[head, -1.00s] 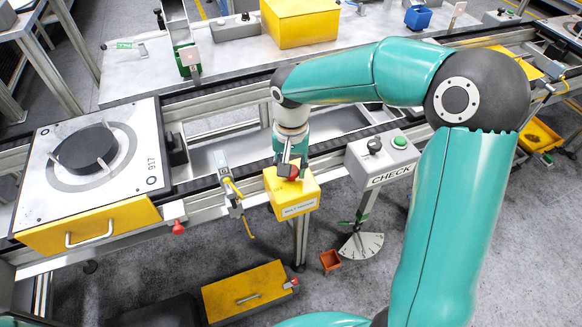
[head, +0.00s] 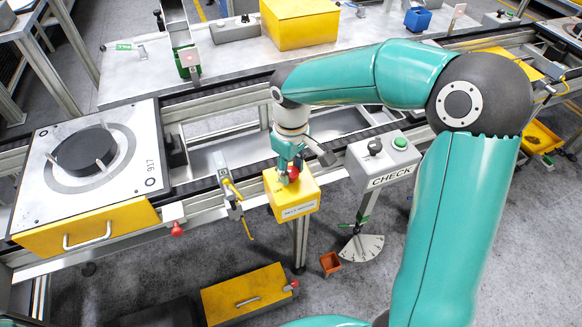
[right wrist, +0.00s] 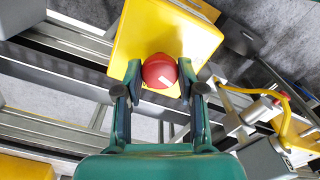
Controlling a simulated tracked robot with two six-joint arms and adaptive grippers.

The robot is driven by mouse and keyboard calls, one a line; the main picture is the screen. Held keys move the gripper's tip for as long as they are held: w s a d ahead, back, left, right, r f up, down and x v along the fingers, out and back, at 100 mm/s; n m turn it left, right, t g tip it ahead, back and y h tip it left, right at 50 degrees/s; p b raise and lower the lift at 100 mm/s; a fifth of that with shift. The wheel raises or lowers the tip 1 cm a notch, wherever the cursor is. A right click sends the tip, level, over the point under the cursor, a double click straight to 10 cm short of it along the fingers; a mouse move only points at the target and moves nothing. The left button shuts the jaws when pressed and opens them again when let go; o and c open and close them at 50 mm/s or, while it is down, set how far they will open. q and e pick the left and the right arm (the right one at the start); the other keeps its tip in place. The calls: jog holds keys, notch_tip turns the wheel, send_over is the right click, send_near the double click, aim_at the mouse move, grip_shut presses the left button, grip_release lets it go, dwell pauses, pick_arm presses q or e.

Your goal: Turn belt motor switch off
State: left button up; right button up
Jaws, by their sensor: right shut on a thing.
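The belt motor switch is a yellow box (head: 296,201) with a small white label, fixed at the front edge of the conveyor in the head view. A red knob (right wrist: 160,71) with a white mark sits on the box's face in the right wrist view. The white mark lies slanted across the knob. My right gripper (right wrist: 160,80) is shut on the red knob, one finger at each side. In the head view my right gripper (head: 289,170) comes down onto the box from above and partly hides the knob. My left gripper is not in view.
A grey CHECK box (head: 383,162) with a green button and black knob stands just right of the gripper. A yellow-handled tool (head: 232,190) hangs just left. A pallet (head: 95,165) with a dark disc is farther left.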

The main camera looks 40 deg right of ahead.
aim_at(291, 171)
jog(key=shift+w+r+n, duration=0.1)
jog(key=shift+n, duration=1.6)
jog(key=o, duration=1.1)
jog(key=shift+o, duration=0.2)
notch_tip(291, 171, up, 12)
